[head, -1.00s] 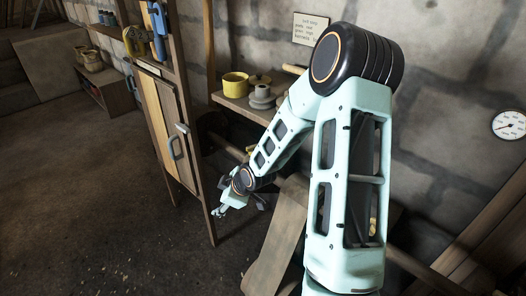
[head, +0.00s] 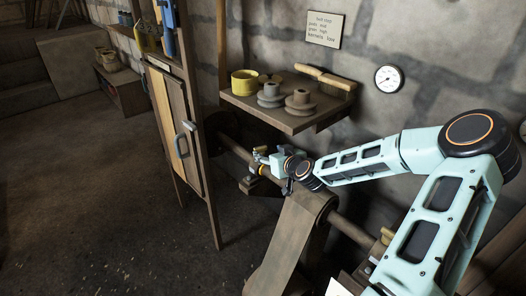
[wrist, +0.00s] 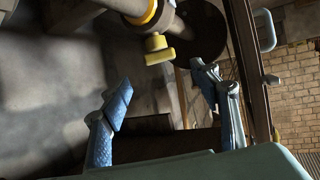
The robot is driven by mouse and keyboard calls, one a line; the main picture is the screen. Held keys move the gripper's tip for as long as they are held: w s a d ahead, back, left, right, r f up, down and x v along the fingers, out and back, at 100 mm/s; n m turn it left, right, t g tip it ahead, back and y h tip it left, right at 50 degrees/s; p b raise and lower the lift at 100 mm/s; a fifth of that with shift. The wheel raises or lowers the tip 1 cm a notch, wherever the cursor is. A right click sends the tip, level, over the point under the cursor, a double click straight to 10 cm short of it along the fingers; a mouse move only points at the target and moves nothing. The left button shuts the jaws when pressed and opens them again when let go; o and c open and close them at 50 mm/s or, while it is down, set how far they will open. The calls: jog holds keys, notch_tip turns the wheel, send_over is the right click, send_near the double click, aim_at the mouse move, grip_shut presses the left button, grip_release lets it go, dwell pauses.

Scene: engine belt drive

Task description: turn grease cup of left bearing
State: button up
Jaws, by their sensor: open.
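The left bearing (head: 256,186) carries the shaft to the left of the wide belt in the head view. My gripper (head: 261,157) is just above it and largely hides its grease cup there. In the wrist view a yellow knob-shaped cup (wrist: 158,49), which looks like the grease cup, sticks out below a shaft part with a yellow ring (wrist: 146,14). My gripper's two blue-grey fingers (wrist: 161,76) are spread apart. The cup lies just beyond the fingertips, between their lines, and I see no contact.
A wide belt (head: 290,235) runs to the right of the left bearing. Above is a shelf (head: 285,117) with a yellow pot (head: 244,83) and spools. A wooden cabinet (head: 178,135) stands close on the left. The floor in front is open.

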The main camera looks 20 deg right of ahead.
aim_at(261, 148)
jog(key=b+x, duration=0.1)
jog(key=x, duration=0.6)
jog(key=shift+w+f, duration=0.15)
jog(key=shift+w, duration=0.05)
jog(key=shift+c, duration=0.3)
jog(key=c, duration=1.1)
